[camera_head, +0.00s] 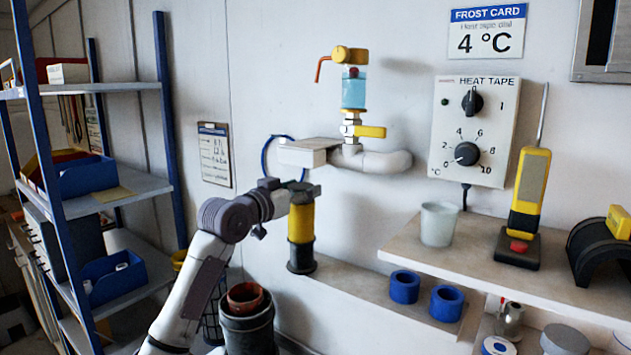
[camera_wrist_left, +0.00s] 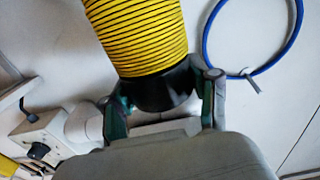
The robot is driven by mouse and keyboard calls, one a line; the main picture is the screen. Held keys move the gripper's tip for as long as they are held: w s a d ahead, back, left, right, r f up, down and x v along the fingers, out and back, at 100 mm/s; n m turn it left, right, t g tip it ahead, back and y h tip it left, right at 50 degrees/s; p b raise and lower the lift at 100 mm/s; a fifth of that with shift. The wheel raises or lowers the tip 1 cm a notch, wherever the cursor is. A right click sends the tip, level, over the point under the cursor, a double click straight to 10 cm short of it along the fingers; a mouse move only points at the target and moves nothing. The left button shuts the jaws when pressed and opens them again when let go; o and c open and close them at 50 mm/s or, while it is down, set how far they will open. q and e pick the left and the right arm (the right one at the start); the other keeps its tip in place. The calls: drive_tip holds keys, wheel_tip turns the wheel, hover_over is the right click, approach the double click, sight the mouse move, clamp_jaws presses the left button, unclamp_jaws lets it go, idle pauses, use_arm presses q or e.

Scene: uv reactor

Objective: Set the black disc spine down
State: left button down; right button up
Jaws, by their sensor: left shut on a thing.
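My left gripper (camera_head: 301,190) is shut on the black top end of the disc spine (camera_head: 301,222), an upright cylinder with a yellow middle and a wider black lower end. In the left wrist view its yellow part shows fine black rings (camera_wrist_left: 138,35), and its black end lies between the two fingers of the gripper (camera_wrist_left: 165,98). The lower end is at the left end of the low wall ledge (camera_head: 375,297). I cannot tell whether it touches the ledge. My right gripper is not in view.
Two blue rings (camera_head: 404,286) (camera_head: 446,303) stand on the ledge to the right. Above them a shelf (camera_head: 455,262) holds a white cup (camera_head: 438,224) and a yellow meter (camera_head: 530,190). Pipework (camera_head: 375,160) is on the wall above. A dark bin (camera_head: 247,330) stands below left.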

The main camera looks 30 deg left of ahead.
use_arm(q)
drive_tip(key=shift+w+d+r, duration=0.1)
drive_tip(key=shift+w+r, duration=0.05)
drive_tip(key=shift+w, duration=0.6)
drive_tip(key=shift+w+r+p, duration=0.1)
drive_tip(key=shift+w+p, duration=0.5)
drive_tip(key=shift+w, duration=0.05)
drive_tip(key=shift+w+d+f+p, duration=0.15)
drive_tip(key=shift+w+f+p, duration=0.65)
drive_tip(key=shift+w+f, duration=0.15)
drive_tip(key=shift+c, duration=1.4)
unclamp_jaws()
drive_tip(key=shift+f, duration=0.15)
drive_tip(key=shift+s, duration=0.1)
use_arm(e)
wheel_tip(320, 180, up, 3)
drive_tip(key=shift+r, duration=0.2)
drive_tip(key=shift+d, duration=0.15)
